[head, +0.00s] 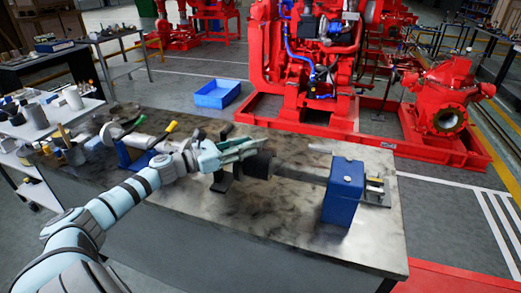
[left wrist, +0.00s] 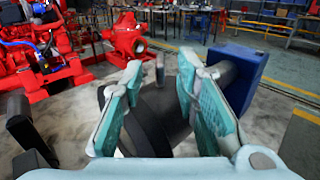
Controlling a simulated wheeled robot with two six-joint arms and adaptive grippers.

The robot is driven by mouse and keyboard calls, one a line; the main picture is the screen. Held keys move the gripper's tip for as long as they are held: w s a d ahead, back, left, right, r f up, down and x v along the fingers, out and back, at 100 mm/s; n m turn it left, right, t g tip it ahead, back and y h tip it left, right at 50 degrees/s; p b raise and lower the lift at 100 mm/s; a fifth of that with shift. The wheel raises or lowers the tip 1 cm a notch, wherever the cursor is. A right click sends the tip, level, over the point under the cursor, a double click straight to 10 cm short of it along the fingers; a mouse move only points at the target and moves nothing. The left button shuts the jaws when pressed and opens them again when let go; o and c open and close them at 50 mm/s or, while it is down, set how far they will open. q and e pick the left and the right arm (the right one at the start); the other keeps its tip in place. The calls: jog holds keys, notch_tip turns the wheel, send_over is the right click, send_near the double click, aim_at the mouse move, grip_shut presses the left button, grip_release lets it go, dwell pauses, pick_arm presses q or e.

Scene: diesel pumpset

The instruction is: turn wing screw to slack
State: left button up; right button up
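My left gripper (head: 255,150) reaches in from the left over the bench, beside a black round part (head: 258,165) on the end of a grey bar. In the left wrist view my left gripper (left wrist: 160,62) has its two teal-padded fingers spread apart. Dark round parts (left wrist: 155,115) show in and below the gap, with no clear grip on them. The grey bar (head: 300,170) runs right to a blue block (head: 343,190), which also shows in the left wrist view (left wrist: 240,72). My right gripper is not in view.
The stone-topped bench (head: 280,215) has free room in front of the bar. Behind the bench are a red pumpset (head: 310,70) and a blue bin (head: 215,94) on the floor.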

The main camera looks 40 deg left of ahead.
aim_at(261, 140)
pick_arm(q)
jog(key=p+x, duration=0.1)
jog(key=x, duration=0.3)
jog(key=shift+w+r, duration=0.15)
jog(key=shift+w, duration=0.15)
jog(key=shift+w+d, duration=0.3)
jog(key=shift+w, duration=0.05)
jog(key=shift+c, duration=0.2)
grip_shut()
